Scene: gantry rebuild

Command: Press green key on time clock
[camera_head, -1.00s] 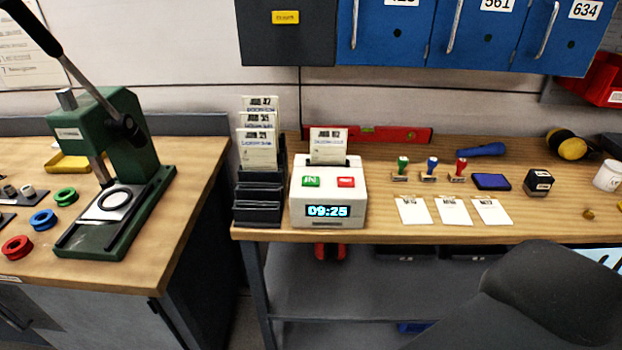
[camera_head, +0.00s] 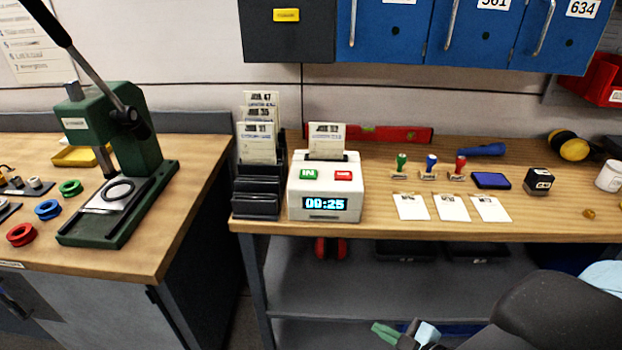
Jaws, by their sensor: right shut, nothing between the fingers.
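The time clock (camera_head: 326,188) is a white box near the front edge of the wooden bench. Its green key (camera_head: 309,175), marked IN, is on the left of its sloped top, with a red key (camera_head: 343,175) to the right. A card (camera_head: 326,141) stands in the slot behind the keys. The display is lit. My right gripper (camera_head: 386,333) is at the bottom edge, low in front of the bench, well apart from the clock. Its green tips point left and look closed and empty. Much of it is cut off. My left gripper is not in view.
A dark card rack (camera_head: 257,190) stands close left of the clock. Stamps, an ink pad (camera_head: 491,181) and white cards (camera_head: 411,207) lie to the right. Blue lockers (camera_head: 480,35) hang above. A green press (camera_head: 110,150) stands on the left bench.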

